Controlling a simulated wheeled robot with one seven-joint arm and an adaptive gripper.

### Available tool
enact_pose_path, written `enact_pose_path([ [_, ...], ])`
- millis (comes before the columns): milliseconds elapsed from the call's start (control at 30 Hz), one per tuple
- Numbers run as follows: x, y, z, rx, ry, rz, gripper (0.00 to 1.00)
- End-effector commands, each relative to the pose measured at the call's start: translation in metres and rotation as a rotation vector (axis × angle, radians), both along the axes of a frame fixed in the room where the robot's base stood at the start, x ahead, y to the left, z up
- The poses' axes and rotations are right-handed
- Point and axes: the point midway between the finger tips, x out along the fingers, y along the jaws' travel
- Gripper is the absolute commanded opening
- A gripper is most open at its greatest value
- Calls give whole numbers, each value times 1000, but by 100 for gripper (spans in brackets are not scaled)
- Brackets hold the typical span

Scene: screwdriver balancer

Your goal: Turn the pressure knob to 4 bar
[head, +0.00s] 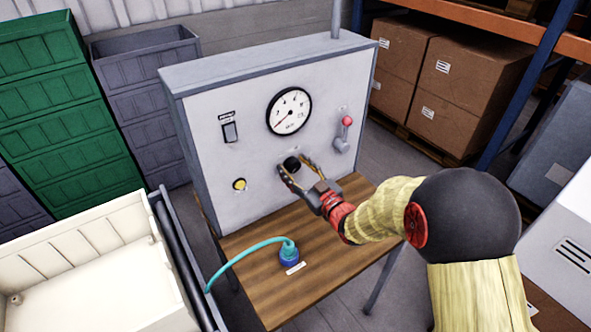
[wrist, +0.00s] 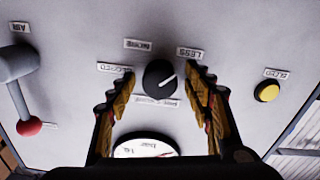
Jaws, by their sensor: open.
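The black pressure knob (head: 292,164) sits on the grey panel below the round gauge (head: 289,111). In the wrist view the knob (wrist: 160,78) has a white pointer line and labels around it, with "MORE" and "LESS" readable. The gauge's red needle points to the lower left, near the low end; the exact value is too small to read. My gripper (head: 294,171) is open, its fingers on either side of the knob. In the wrist view the open fingers (wrist: 163,90) flank the knob with gaps showing on both sides.
A red-tipped lever (head: 346,123) is right of the gauge. A rocker switch (head: 230,132) and yellow button (head: 240,184) are on the left. A blue connector (head: 289,254) with a teal hose is on the wooden table (head: 330,240). A white crate (head: 75,265) stands at lower left.

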Motion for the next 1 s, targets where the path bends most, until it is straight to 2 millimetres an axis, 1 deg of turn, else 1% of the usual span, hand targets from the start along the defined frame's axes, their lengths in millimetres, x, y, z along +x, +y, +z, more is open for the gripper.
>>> enact_pose_path([
  [200,0,0,0,-1,1,0,50],
  [900,0,0,0,0,1,0,11],
  [967,0,0,0,0,1,0,7],
  [1000,0,0,0,0,1,0,7],
])
